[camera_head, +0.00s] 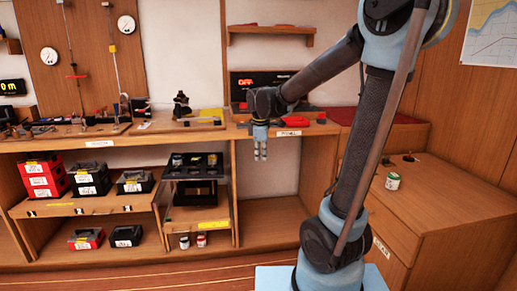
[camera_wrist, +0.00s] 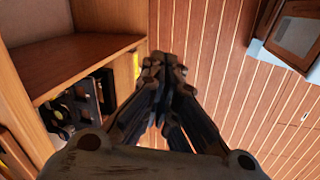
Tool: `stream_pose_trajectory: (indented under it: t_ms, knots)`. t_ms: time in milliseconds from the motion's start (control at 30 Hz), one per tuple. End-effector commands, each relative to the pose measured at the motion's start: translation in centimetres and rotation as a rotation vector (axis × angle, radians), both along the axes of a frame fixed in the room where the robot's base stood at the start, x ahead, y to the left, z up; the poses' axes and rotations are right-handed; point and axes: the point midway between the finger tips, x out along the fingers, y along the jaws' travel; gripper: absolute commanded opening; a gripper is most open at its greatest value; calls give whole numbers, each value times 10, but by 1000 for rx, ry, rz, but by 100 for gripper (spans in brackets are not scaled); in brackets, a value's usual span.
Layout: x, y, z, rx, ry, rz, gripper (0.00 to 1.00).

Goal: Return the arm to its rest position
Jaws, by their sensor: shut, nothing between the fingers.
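My arm rises from my blue base at the lower right of the head view and bends over toward the workbench. My gripper (camera_head: 261,155) hangs fingers down in front of the bench's front edge, above the open lower bay. In the wrist view my gripper (camera_wrist: 165,65) points at the plank floor (camera_wrist: 215,70), with its fingers together. Nothing shows between the fingers.
The wooden workbench (camera_head: 75,146) has shelves below with red and black boxes (camera_head: 45,180). A black rack (camera_head: 195,165) stands left of my gripper. A cabinet (camera_head: 450,200) at the right bears a small white can (camera_head: 392,181). The bay (camera_head: 270,215) below my gripper looks empty.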

Motion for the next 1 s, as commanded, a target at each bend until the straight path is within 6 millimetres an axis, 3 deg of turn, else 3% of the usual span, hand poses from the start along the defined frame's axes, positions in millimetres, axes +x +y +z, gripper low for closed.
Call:
stream_pose_trajectory:
  t_ms: [100, 400, 700, 1000]
  knots:
    - [-26, -34, 1, 35, 6, -150, 0]
    - [-93, -99, -9, 127, 17, -527, 0]
    - [-162, -145, -35, 217, 27, -904, 0]
    - [-225, -172, -74, 302, 32, -1269, 0]
